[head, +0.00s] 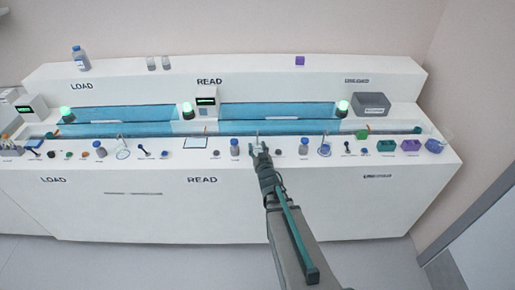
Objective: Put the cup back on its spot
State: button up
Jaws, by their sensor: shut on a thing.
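My gripper (257,147) is at the front ledge of the white bench, right of the middle READ label. It is shut on a small pale thing at its fingertips. The thing is mostly hidden by the fingers and too small to tell clearly as the cup. I cannot tell which mark is the cup's spot.
A blue track (277,115) runs behind. Green, purple and blue containers (411,145) stand at right, below a grey bin (372,104).

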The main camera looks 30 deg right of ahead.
jog(key=shift+f, duration=0.2)
jog(key=o, duration=1.1)
jog(key=shift+r, duration=0.1)
